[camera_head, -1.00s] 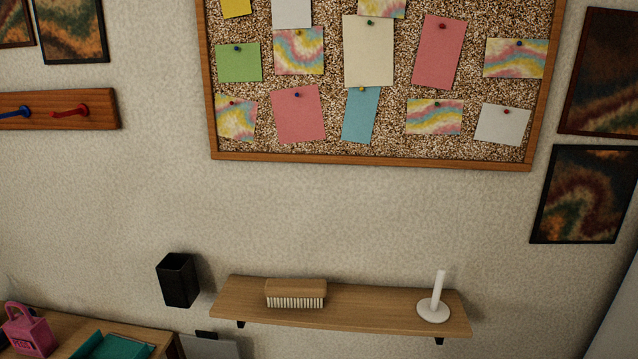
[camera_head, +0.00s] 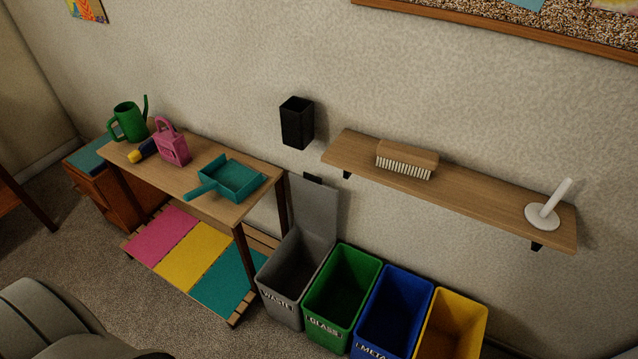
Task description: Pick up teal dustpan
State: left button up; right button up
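The teal dustpan (camera_head: 236,179) lies on the right part of a small wooden table (camera_head: 150,172) against the wall. Its short handle points to the lower left, toward the table's front edge. Neither of my grippers shows in the head view, and nothing touches the dustpan except the table.
A pink padlock-like object (camera_head: 173,147), a yellow-and-blue object (camera_head: 141,151) and a green watering can (camera_head: 129,122) are left of the dustpan. Bins, including grey (camera_head: 279,292) and green (camera_head: 321,317), stand below right. A wall shelf (camera_head: 460,203) holds a brush (camera_head: 407,158).

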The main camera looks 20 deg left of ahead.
aim_at(233, 179)
jog(key=u, duration=1.45)
jog(key=l+u, duration=0.2)
jog(key=u, duration=0.15)
jog(key=l+u, duration=0.25)
jog(key=u, duration=0.15)
jog(key=i, duration=0.05)
